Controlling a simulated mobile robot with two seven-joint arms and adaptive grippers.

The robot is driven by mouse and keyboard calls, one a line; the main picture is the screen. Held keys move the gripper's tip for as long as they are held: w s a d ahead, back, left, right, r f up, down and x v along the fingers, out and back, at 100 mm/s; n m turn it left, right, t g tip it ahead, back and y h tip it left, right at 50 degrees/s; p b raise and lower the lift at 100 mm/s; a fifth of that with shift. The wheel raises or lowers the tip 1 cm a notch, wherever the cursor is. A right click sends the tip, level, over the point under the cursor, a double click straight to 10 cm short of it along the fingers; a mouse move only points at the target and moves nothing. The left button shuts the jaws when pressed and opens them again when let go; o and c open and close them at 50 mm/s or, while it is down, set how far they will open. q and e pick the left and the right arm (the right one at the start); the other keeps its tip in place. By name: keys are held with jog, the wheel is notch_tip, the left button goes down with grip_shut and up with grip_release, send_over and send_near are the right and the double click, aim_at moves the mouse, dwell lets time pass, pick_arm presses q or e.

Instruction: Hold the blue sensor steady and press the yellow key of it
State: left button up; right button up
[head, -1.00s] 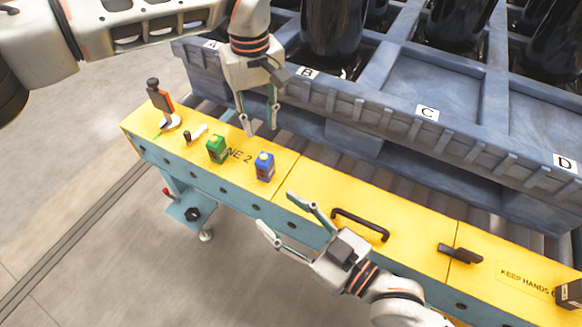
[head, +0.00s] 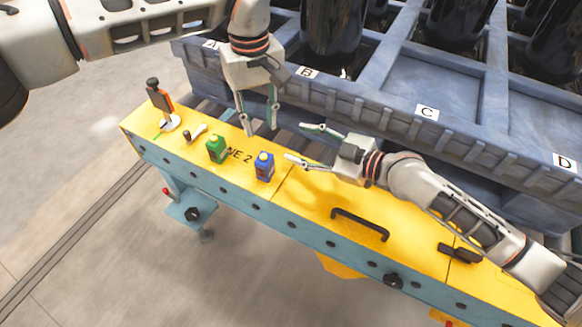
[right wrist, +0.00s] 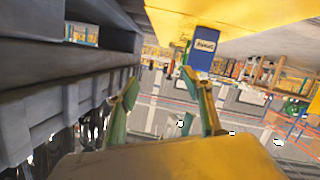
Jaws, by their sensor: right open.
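The blue sensor (head: 265,167) stands upright on the yellow bench top, with a pale knob on top; it also shows in the right wrist view (right wrist: 203,50), with a white label. I cannot make out its yellow key. My right gripper (head: 298,142) is open and empty, just right of the sensor, one fingertip close to it; its fingers also show in the right wrist view (right wrist: 160,78). My left gripper (head: 260,131) is open and empty, pointing down behind the sensor, apart from it.
A green sensor-like block (head: 216,149) stands left of the blue one. Farther left are a small white-and-black tool (head: 195,133) and an orange-black upright item (head: 159,98). A black handle (head: 360,224) sits front right. The blue pallet (head: 380,115) borders the bench behind.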

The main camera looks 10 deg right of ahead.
aim_at(271, 168)
jog(key=s+a+f+m+g, duration=0.1)
jog(key=s, duration=0.1)
jog(key=s+a+f+m+g, duration=0.1)
jog(key=s+a+f+g, duration=0.1)
jog(key=shift+a+f, duration=0.25)
jog(key=shift+f, duration=0.05)
jog(key=shift+a+f+y, duration=0.15)
jog(key=shift+a+y, duration=0.1)
jog(key=shift+y, duration=0.05)
jog(key=x, duration=0.7)
jog(key=shift+a+f, duration=0.1)
jog(key=c, duration=1.3)
pick_arm(q)
grip_shut()
